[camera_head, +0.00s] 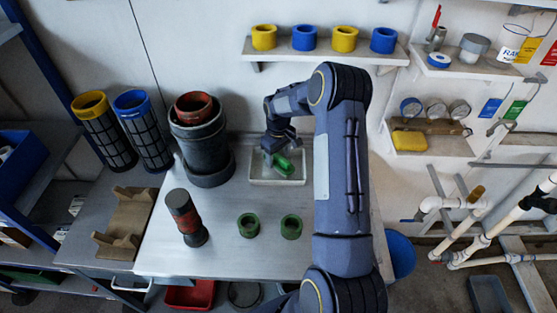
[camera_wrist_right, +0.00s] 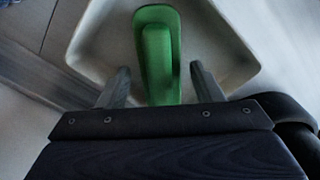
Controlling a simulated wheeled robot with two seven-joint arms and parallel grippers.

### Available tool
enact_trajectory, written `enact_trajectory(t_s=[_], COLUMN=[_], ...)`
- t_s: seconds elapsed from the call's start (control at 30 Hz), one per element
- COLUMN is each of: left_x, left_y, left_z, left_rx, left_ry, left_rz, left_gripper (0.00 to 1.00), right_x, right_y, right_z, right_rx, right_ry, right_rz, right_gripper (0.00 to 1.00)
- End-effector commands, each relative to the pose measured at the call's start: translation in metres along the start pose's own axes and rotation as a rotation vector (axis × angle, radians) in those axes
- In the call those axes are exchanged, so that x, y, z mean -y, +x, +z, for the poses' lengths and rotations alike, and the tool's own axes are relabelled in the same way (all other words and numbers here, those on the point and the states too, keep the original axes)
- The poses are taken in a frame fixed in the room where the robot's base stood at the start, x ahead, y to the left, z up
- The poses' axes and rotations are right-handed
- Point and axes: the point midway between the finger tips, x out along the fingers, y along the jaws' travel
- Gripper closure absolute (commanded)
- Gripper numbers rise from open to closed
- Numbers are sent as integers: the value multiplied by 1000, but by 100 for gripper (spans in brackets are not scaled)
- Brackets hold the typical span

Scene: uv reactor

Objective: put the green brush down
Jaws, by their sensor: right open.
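The green brush (camera_head: 284,165) is at the shallow pale tray (camera_head: 262,181) on the metal table. In the right wrist view the brush (camera_wrist_right: 158,55) lies over the floor of the tray (camera_wrist_right: 232,70), its near end between my fingers. My right gripper (camera_head: 274,160) is over the tray. In the wrist view my right gripper (camera_wrist_right: 160,86) is open, with a gap between each finger and the brush. I cannot tell for sure whether the brush rests fully on the tray floor. My left gripper is not in view.
A dark cylinder (camera_head: 205,150) stands left of the tray. Two green rings (camera_head: 248,225) and a dark-red cylinder (camera_head: 186,216) stand in front on the table (camera_head: 225,262). A wooden cradle (camera_head: 125,222) is at the left. A wall shelf (camera_head: 282,52) holds several yellow and blue rings.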

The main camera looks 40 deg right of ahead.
Motion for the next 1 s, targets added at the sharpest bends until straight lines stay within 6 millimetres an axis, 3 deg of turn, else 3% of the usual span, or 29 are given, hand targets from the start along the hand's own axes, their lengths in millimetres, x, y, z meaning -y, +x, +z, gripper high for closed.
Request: enact_trajectory(t_s=[0.2, 0.43, 0.57, 0.8, 1.0], left_x=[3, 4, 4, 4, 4], left_y=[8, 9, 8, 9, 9], left_z=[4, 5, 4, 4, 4], left_rx=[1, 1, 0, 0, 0], left_ry=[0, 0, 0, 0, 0], left_rz=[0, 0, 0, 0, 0], left_gripper=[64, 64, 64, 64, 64], right_x=[0, 5, 25, 92, 150], right_y=[-37, -67, -108, -191, -228], right_z=[-1, 3, 17, 77, 142], right_rx=[-4, -16, -70, -211, -321], right_ry=[-1, 6, 29, 96, 145], right_rz=[1, -4, -21, -93, -171], right_gripper=[40, 40, 40, 40, 40])
